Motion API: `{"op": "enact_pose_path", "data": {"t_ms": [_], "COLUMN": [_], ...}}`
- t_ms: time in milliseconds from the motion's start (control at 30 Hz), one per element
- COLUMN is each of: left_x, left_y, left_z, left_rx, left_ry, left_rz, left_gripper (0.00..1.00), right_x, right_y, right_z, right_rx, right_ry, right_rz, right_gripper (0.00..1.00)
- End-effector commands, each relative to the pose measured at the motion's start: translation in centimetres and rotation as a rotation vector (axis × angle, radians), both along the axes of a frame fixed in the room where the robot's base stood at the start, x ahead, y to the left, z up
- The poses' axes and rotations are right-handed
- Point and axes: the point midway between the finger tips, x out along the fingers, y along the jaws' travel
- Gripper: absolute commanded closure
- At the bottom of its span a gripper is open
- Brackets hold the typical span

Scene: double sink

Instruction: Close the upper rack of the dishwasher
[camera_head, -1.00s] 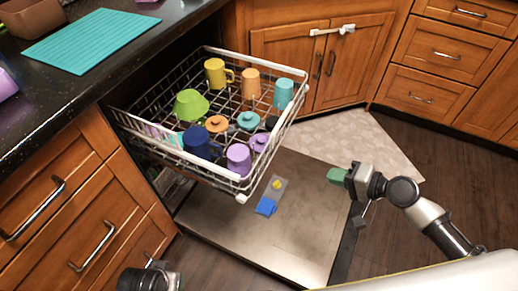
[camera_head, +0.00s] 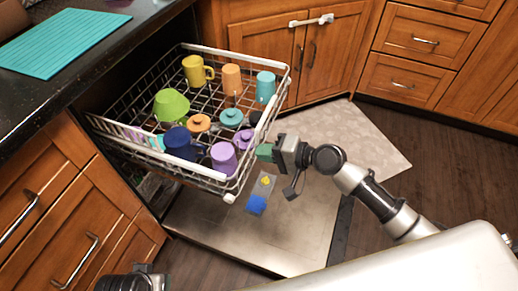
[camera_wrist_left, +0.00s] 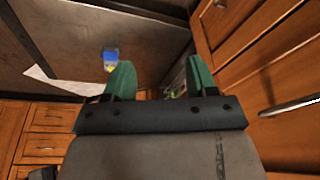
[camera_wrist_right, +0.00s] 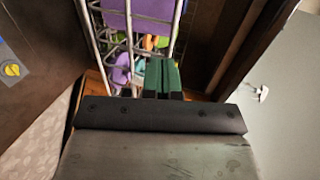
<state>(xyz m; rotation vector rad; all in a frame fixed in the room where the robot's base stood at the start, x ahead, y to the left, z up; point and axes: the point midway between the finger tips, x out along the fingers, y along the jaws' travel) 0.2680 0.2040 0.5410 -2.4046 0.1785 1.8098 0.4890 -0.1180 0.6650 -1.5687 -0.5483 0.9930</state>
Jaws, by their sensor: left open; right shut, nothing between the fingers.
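The upper rack (camera_head: 215,52) of the dishwasher is pulled out over the lowered door (camera_head: 290,245). It holds several cups and lids, among them a yellow mug (camera_head: 194,71), a green cup (camera_head: 171,104) and a purple cup (camera_head: 224,158). My right gripper (camera_head: 264,152) is shut and empty, close to the rack's right front side. In the right wrist view its green fingertips (camera_wrist_right: 162,75) point at the rack wires; I cannot tell whether they touch. My left gripper (camera_wrist_left: 161,82) is open and empty, low in front of the wooden drawers.
A dark counter with a teal mat (camera_head: 62,40) lies at the left. Wooden cabinets (camera_head: 300,60) stand behind the rack. A detergent compartment (camera_head: 261,193) is on the door. Floor is clear at the right.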

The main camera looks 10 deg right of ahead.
Motion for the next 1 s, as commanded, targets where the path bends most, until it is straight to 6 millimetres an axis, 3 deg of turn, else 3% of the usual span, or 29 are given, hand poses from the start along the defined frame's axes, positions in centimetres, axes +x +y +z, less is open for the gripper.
{"op": "enact_pose_path", "data": {"t_ms": [200, 667, 833, 1000], "left_x": [0.0, 0.0, 0.1, 0.5], "left_y": [0.0, 0.0, 0.0, -0.2], "left_z": [0.0, -0.1, -0.6, -2.5], "left_rx": [0.0, -0.001, -0.001, -0.001], "left_ry": [0.0, 0.0, 0.001, 0.01], "left_rz": [0.0, 0.0, 0.0, -0.004], "left_gripper": [0.43, 0.43, 0.43, 0.43], "right_x": [0.8, 1.0, 1.9, 3.6], "right_y": [1.2, 1.5, 2.8, 5.5], "right_z": [0.0, 0.0, 0.2, 0.3], "right_rx": [-0.001, 0.0, 0.002, 0.003], "right_ry": [0.001, 0.0, 0.0, -0.002], "right_rz": [0.0, 0.0, 0.0, 0.001], "right_gripper": [1.0, 1.0, 1.0, 1.0]}}
